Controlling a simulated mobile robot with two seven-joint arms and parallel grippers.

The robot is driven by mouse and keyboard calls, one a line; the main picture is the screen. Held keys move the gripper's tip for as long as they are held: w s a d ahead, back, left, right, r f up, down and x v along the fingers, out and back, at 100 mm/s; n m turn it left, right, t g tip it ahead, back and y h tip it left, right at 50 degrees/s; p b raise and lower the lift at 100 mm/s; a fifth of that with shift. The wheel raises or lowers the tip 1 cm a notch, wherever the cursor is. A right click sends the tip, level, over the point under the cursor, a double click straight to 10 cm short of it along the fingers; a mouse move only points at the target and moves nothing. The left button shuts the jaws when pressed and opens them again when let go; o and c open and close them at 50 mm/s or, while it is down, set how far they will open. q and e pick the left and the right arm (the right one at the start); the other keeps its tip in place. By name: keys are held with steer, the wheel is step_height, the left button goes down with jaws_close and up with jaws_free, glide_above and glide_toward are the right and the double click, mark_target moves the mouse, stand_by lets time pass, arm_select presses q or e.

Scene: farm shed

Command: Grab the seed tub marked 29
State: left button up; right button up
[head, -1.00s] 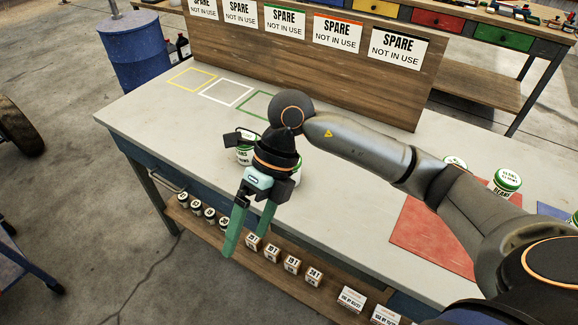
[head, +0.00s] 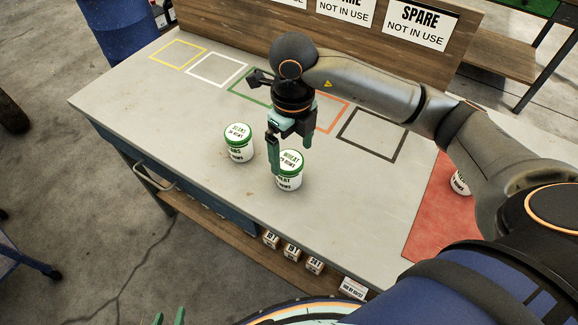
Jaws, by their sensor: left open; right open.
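Two white seed tubs with green lids stand upright on the workbench. The left tub (head: 238,152) reads BEANS. The right tub (head: 289,184) reads WHEAT, with a number that seems to end in 9; the print is too small to be sure. My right gripper (head: 290,160) points down at the wheat tub, fingers apart. One finger overlaps the left side of its lid; I cannot tell whether it touches. Another white tub (head: 460,184) is partly hidden behind my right arm. My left gripper (head: 169,317) shows only its green fingertips at the bottom edge, apart and empty.
The workbench (head: 130,108) has coloured outlined squares along its back, below a board with SPARE signs (head: 418,24). A red mat (head: 425,230) lies at the right. Small boxes (head: 292,251) sit on the lower shelf. The bench's left end is clear.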

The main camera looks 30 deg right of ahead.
mark_target(289, 168)
steer(key=shift+w+a+f+p, duration=0.1)
steer(key=shift+w+f+p, duration=0.1)
steer(key=shift+f, duration=1.6)
steer(key=shift+w+a+f+p, duration=0.1)
steer(key=shift+w+f+p, duration=0.1)
steer(key=shift+f, duration=1.55)
steer(key=shift+r, duration=0.1)
steer(key=c, duration=1.4)
